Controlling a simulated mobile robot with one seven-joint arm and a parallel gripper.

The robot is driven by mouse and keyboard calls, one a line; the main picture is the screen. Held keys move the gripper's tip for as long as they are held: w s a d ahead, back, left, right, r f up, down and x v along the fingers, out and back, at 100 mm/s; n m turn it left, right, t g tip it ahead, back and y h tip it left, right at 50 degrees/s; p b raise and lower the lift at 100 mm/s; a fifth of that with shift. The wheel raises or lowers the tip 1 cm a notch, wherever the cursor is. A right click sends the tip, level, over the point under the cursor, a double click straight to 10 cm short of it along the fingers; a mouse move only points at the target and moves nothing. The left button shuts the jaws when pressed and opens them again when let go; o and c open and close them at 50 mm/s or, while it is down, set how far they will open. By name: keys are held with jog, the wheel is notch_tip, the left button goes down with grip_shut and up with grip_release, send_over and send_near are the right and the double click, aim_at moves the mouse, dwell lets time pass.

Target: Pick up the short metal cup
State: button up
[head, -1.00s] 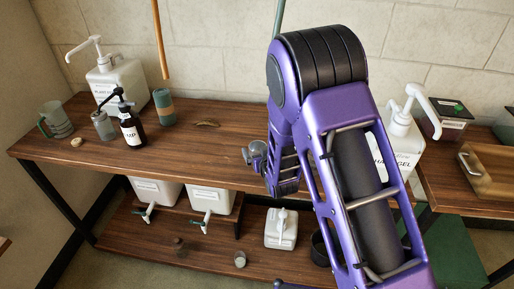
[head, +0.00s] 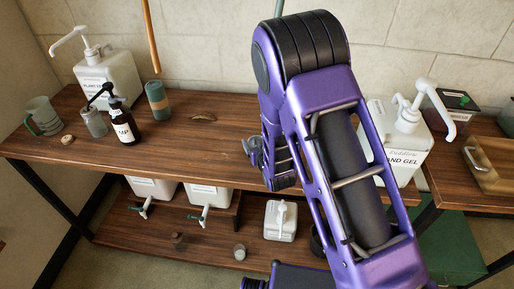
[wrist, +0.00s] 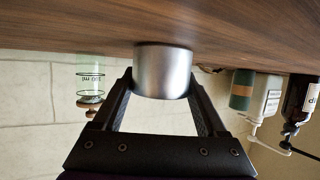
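The short metal cup (wrist: 163,72) is a plain silvery cylinder in the wrist view, which shows the scene upside down. It appears to stand on the wooden table top (wrist: 70,25). My gripper (wrist: 162,82) is open, with one black finger on each side of the cup, very near its wall. I cannot tell whether either finger touches it. In the head view my purple arm hides the cup and the fingers.
In the wrist view, a glass beaker (wrist: 90,68) stands left of the cup; a green jar (wrist: 242,90) and dark bottle (wrist: 300,95) stand right. In the head view, a hand-gel jug (head: 405,150) stands behind my arm, and a lower shelf (head: 140,225) holds several containers.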

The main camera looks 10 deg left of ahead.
jog(key=shift+r, duration=0.1)
jog(key=c, duration=1)
